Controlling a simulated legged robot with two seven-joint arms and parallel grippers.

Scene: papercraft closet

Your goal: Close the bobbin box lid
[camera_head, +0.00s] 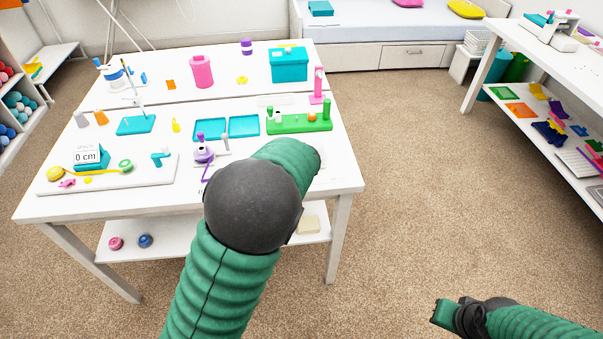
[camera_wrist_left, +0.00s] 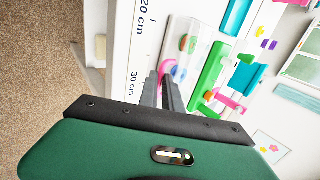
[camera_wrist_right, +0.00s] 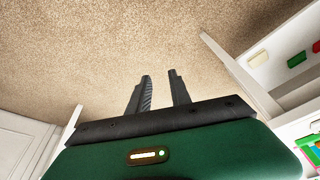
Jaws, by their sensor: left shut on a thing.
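The bobbin box (camera_wrist_left: 192,32) is a pale, see-through box with coloured bobbins in it, near the table's edge in the left wrist view. In the head view my left arm hides it. My left gripper (camera_wrist_left: 164,78) is at the near end of the box, its fingers close together at a pinkish edge that looks like part of the lid. The fingers partly cover that edge, so the lid's angle cannot be told. My right gripper (camera_wrist_right: 160,76) is open and empty over the carpet; it also shows at the lower right of the head view (camera_head: 440,312).
The white table (camera_head: 345,172) carries a green board (camera_head: 299,123), teal trays (camera_head: 243,125), a teal box (camera_head: 289,66) and a purple tool (camera_head: 204,154). A ruler strip (camera_wrist_left: 139,40) runs along the table's edge. The carpet at the right is clear.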

